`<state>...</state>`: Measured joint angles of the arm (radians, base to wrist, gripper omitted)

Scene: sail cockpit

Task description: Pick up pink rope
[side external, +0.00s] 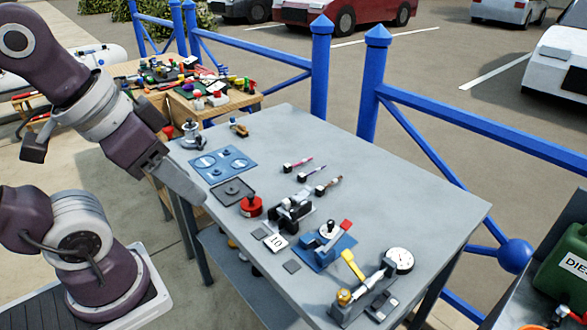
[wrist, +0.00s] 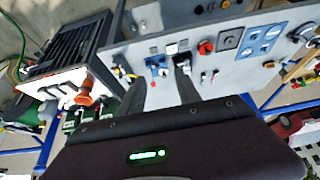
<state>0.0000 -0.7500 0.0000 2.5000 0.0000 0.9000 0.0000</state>
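Three thin, short rope-like pieces with dark ends lie in a row on the grey table (side external: 420,200) in the side view. The farthest piece (side external: 302,162) looks pinkish red and is most likely the pink rope. The middle piece (side external: 310,173) and the nearest piece (side external: 329,185) look paler or brownish, but they are too small to tell well. My gripper (side external: 188,190) is at the table's left edge, left of and apart from the ropes. In the wrist view my gripper (wrist: 160,88) shows two dark fingers spread apart with nothing between them. I cannot make out the pink rope there.
A blue panel (side external: 222,164), a dark grey plate (side external: 233,192), a red-based part (side external: 250,206), a blue-based device (side external: 325,247) and a dial gauge (side external: 399,260) occupy the table's left and front. The right part is clear. Blue railings (side external: 460,125) stand behind.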

